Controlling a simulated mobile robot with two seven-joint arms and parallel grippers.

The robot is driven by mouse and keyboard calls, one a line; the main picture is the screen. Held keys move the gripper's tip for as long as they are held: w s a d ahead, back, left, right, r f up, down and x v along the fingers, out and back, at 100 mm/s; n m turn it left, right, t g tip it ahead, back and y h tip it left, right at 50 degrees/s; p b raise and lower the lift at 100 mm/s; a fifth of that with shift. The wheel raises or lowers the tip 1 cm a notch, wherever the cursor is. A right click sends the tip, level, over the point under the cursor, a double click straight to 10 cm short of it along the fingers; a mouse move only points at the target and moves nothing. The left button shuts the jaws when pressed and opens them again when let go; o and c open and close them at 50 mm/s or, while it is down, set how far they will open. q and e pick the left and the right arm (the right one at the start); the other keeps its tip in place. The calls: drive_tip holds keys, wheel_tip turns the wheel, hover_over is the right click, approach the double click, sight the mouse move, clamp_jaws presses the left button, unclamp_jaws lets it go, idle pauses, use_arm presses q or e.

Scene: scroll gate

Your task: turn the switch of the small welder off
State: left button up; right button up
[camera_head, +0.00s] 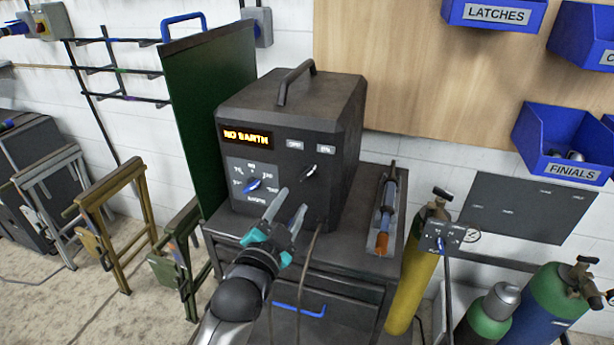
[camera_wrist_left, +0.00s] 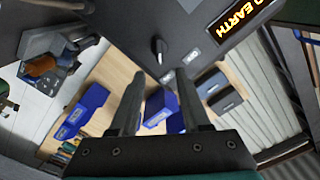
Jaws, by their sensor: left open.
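The small welder (camera_head: 262,108) is a dark grey box with a top handle, standing on a dark cart. Its lit display (camera_head: 248,137) reads "NO EARTH". The switch (camera_head: 309,172) is a small dark knob on the right of the front, below two pale labels; it shows in the left wrist view too (camera_wrist_left: 159,48). I cannot read its setting surely. A blue-pointer dial (camera_head: 254,185) sits left of it. My left gripper (camera_head: 293,199) is open and empty in front of the panel, below the switch. In the wrist view its fingers (camera_wrist_left: 158,78) are apart from the switch.
A torch with an orange end lies in a tray (camera_head: 372,242) right of the welder. A cable hangs down the welder's front. A green screen (camera_head: 210,105) stands to the left. Gas cylinders (camera_head: 412,285) stand at the right. Blue bins (camera_head: 545,140) hang on the wall.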

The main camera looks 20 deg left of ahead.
sight(308, 175)
use_arm(q)
drive_tip(key=w, duration=1)
drive_tip(key=shift+d, duration=0.15)
clamp_jaws()
idle(0.4)
